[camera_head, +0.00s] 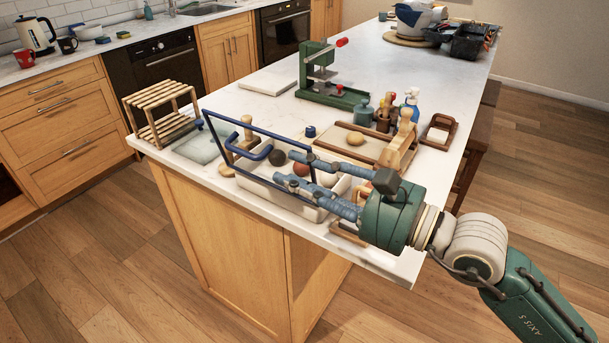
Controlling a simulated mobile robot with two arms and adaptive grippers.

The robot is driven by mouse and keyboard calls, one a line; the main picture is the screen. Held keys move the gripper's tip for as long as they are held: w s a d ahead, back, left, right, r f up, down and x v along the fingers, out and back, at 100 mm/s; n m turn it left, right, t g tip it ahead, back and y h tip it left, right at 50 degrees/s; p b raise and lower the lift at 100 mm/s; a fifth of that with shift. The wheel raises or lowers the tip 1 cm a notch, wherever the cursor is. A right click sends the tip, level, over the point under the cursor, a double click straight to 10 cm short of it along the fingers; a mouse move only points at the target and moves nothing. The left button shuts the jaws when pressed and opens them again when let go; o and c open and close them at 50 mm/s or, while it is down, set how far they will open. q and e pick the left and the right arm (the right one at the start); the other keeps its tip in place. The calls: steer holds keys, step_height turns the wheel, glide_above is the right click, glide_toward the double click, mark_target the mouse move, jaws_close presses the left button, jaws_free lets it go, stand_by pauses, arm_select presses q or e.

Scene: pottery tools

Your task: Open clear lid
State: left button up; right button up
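The clear lid has a blue frame (256,130) and stands tilted up above a white bin (268,192), near the counter's front edge. A thick blue bar (250,154) crosses its lower part. A dark ball (276,157) and a reddish-brown ball (301,170) show in the bin area. My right gripper (285,167) reaches in from the right over the bin, its two long blue-grey fingers spread apart with nothing seen held. Its fingertips are by the lid's right part; I cannot tell whether they touch it. The fingers hide part of the bin. My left gripper is out of view.
A wooden slatted rack (160,108) stands left of the lid. A green press (328,82) stands behind. A wooden board (350,148), tool holder (386,116) and spray bottle (411,99) crowd the right.

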steer(key=shift+s+d, duration=0.35)
steer(key=shift+d, duration=0.05)
